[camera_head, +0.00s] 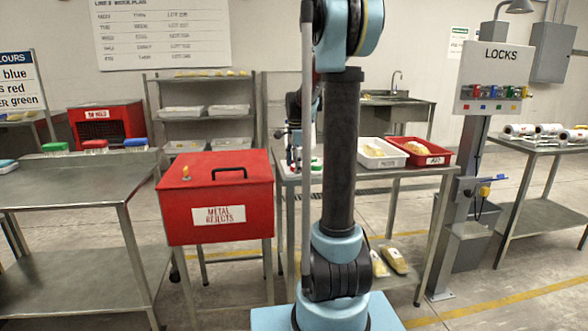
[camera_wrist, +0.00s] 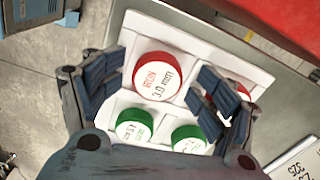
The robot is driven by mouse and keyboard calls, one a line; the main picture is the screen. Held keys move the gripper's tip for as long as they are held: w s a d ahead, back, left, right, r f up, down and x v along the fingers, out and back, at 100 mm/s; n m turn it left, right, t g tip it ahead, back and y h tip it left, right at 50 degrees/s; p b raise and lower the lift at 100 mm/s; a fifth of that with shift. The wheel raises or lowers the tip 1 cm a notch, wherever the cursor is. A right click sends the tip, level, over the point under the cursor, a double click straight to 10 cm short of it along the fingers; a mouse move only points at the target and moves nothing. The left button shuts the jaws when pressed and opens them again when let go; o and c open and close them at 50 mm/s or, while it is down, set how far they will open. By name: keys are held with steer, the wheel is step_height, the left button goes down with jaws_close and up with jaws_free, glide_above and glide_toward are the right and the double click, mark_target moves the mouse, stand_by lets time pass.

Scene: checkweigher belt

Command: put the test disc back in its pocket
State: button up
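A red-rimmed white disc marked "IRON 3.0 mm" (camera_wrist: 158,77) is at the upper middle of a white pocketed tray (camera_wrist: 200,38) in the wrist view. My gripper (camera_wrist: 162,70) is open around it, one finger on each side, with a gap to each. I cannot tell whether the disc sits fully down in a pocket. Two green discs (camera_wrist: 135,126) (camera_wrist: 188,139) lie below it in the tray. Another red disc (camera_wrist: 240,88) is partly hidden behind the right finger. In the head view my gripper (camera_head: 293,150) is over the steel table, partly hidden by my arm.
The red "METAL REJECTS" box (camera_head: 217,198) stands left of the steel table (camera_head: 400,171). A white tray (camera_head: 382,152) and a red tray (camera_head: 425,152) with packs are to the right. The "LOCKS" board (camera_head: 492,80) stands further right.

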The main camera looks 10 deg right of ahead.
steer(key=shift+s+r, duration=0.1)
steer(key=shift+s, duration=0.1)
step_height(320, 180, up, 13)
steer(key=s+f+n+t, duration=0.1)
steer(key=s+f+n, duration=0.3)
steer(key=s, duration=0.6)
steer(key=s+f+n, duration=0.4)
steer(key=s, duration=0.5)
steer(key=s+a+f+n+t, duration=0.1)
steer(key=s+f+n, duration=0.7)
steer(key=s+f, duration=0.7)
steer(key=shift+s+f, duration=0.3)
steer(key=shift+f, duration=0.15)
